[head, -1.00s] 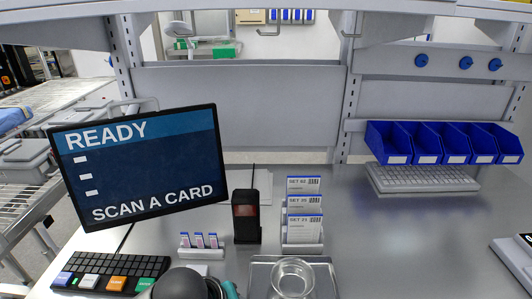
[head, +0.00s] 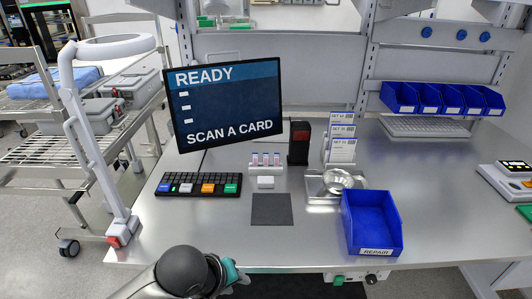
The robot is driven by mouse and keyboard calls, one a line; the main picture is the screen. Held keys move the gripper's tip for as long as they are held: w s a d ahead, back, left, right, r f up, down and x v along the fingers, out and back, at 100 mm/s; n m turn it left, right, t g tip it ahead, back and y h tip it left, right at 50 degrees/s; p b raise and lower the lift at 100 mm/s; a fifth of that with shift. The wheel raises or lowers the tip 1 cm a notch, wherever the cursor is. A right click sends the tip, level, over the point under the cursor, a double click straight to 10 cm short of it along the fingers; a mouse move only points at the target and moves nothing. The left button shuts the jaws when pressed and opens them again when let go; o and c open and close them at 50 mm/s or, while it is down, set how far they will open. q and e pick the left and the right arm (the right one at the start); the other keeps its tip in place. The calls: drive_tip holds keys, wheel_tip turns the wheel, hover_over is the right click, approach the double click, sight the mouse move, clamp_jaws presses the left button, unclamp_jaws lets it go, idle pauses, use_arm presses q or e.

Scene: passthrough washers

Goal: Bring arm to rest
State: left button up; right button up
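My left arm comes in at the bottom of the head view, with a dark rounded joint and teal parts near the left gripper (head: 236,277). It is low, in front of the bench's front edge, and appears clear of the objects on the bench. Its fingers are mostly hidden behind the wrist, so I cannot see whether they are open or shut, or hold anything. My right arm and gripper do not show.
On the steel bench (head: 190,235) are a monitor (head: 228,104) reading "SCAN A CARD", a keyboard (head: 199,186), a dark mat (head: 271,209), a metal tray (head: 315,186) with a bowl, and a blue REPAIR bin (head: 371,222) near the front edge. A ring lamp (head: 91,140) stands left.

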use_arm(q)
drive_tip(key=w+a+f+b, duration=0.1)
drive_tip(key=w+f+b, duration=0.1)
drive_tip(key=f, duration=0.5)
drive_tip(key=w+a+f+b, duration=0.1)
drive_tip(key=w+f+b, duration=0.1)
drive_tip(key=f, duration=0.5)
drive_tip(key=s+a+f+m+y+b, duration=0.1)
drive_tip(key=s+a+f+b, duration=0.15)
drive_tip(key=f, duration=0.75)
drive_tip(key=s+a+f+m+y+b, duration=0.15)
drive_tip(key=s+a+f, duration=0.25)
drive_tip(key=f, duration=0.6)
drive_tip(key=s+a+f+m+g+b, duration=0.1)
drive_tip(key=s+f+m+b, duration=0.1)
drive_tip(key=s+f, duration=0.7)
drive_tip(key=s+a+f+m+g+b, duration=0.2)
drive_tip(key=s+f+b, duration=0.3)
drive_tip(key=s+f, duration=0.5)
drive_tip(key=s, duration=0.8)
drive_tip(key=shift+s+f, duration=0.25)
drive_tip(key=shift+s, duration=0.05)
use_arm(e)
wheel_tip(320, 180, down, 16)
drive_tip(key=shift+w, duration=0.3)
use_arm(q)
drive_tip(key=shift+a+m, duration=0.1)
drive_tip(key=shift+m, duration=0.15)
